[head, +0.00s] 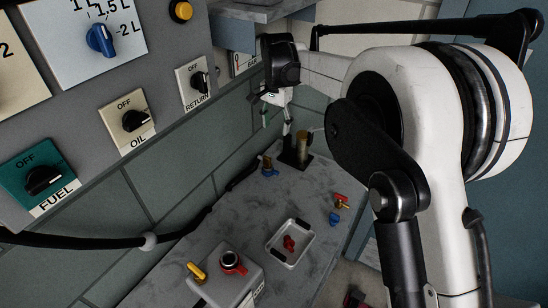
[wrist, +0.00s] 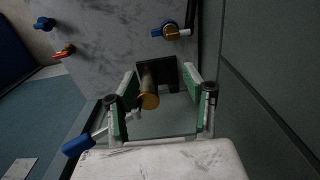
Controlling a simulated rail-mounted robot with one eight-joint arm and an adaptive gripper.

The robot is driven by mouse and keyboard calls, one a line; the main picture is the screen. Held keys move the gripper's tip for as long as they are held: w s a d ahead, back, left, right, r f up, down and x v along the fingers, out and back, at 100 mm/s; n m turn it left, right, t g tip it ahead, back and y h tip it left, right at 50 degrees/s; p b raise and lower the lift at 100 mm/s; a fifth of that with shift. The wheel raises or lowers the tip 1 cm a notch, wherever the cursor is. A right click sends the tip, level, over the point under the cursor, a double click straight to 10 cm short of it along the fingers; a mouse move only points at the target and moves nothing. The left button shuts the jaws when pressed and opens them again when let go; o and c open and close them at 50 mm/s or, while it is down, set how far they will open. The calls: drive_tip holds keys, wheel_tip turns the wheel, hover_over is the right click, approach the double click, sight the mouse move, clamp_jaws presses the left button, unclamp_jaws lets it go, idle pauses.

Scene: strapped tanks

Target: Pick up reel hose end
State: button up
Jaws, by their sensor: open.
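A brass-coloured cylinder, which looks like the reel hose end (head: 303,149), stands at a black holder (head: 287,158) at the far end of the grey bench. In the wrist view the brass piece (wrist: 149,101) shows its round end, with the black holder (wrist: 168,68) behind it. My gripper (wrist: 160,88) is open, its green-padded fingers on either side of the brass piece in that view. I see no contact, and the depth between them is unclear. In the head view my gripper (head: 267,104) is small, above and left of the brass piece.
The marbled bench (head: 230,215) holds a blue-and-brass valve (head: 268,166), red and blue valves (head: 340,202), and a white tray (head: 275,251) with a red part. A blue-handled lever (wrist: 77,146) reaches near the left finger. A green wall (wrist: 262,110) is close on the right.

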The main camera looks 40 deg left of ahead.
sight(267, 157)
drive_tip(key=a+f, duration=0.1)
drive_tip(key=f, duration=0.2)
drive_tip(key=s+a+f, duration=0.1)
drive_tip(key=f, duration=0.3)
drive_tip(key=a+f, duration=0.1)
drive_tip(key=f, duration=0.3)
drive_tip(key=shift+s+p, duration=0.3)
drive_tip(key=shift+w+a+f+p, duration=0.1)
drive_tip(key=shift+w+f+p, duration=0.05)
drive_tip(key=shift+f, duration=1.15)
drive_tip(key=shift+w+f+p, duration=0.15)
drive_tip(key=shift+f, duration=1.1)
drive_tip(key=shift+c, duration=0.4)
clamp_jaws()
